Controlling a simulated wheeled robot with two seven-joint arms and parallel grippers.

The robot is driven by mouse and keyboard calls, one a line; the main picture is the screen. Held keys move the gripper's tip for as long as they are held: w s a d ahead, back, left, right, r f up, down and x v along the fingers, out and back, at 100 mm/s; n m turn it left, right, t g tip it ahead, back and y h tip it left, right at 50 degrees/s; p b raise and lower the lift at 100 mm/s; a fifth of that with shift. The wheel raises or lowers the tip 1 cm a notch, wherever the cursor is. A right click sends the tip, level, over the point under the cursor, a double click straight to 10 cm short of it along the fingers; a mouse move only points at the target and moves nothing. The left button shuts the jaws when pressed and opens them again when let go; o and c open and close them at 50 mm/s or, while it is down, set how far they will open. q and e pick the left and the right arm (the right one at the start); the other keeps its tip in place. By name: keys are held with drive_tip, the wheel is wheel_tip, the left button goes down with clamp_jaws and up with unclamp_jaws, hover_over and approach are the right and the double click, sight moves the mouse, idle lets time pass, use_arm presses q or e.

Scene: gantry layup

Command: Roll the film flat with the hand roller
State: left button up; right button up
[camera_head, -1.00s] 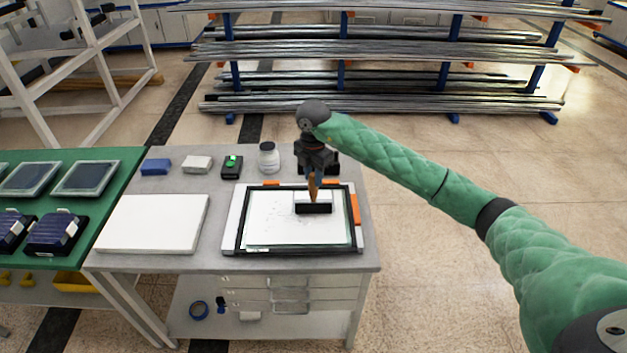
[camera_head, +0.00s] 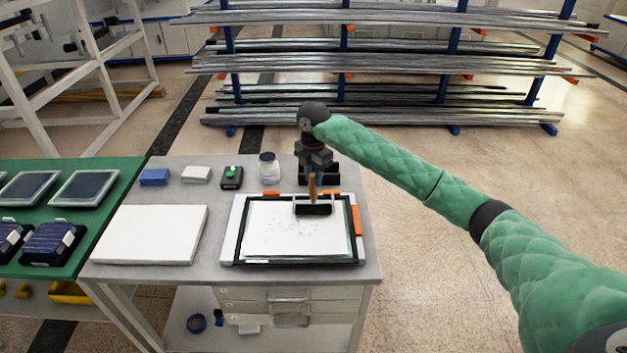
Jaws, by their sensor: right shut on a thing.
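The film (camera_head: 285,235) lies as a pale sheet inside a dark frame (camera_head: 239,240) on a white board on the grey table. Small dark specks show near the middle of the sheet. My right gripper (camera_head: 313,174) is above the far right part of the frame, shut on the wooden handle of the hand roller (camera_head: 313,209). The roller's black cylinder is at the far right of the sheet; I cannot tell whether it touches it. My left gripper is not in view.
A white slab (camera_head: 150,234) lies left of the frame. A blue block (camera_head: 154,177), a white block (camera_head: 196,174), a black box with a green top (camera_head: 232,176) and a jar (camera_head: 268,168) line the back. Orange clamps (camera_head: 357,219) edge the board. A green table (camera_head: 95,180) adjoins at left.

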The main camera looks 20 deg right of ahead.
drive_tip(key=shift+w+d, duration=0.2)
drive_tip(key=shift+w, duration=0.4)
drive_tip(key=shift+s, duration=0.15)
drive_tip(key=shift+s+a, duration=0.2)
drive_tip(key=shift+s, duration=0.3)
drive_tip(key=shift+s+a, duration=0.15)
drive_tip(key=shift+s, duration=0.3)
drive_tip(key=s+a+p, duration=0.1)
drive_tip(key=s+a, duration=0.2)
drive_tip(key=s, duration=0.8)
idle(0.7)
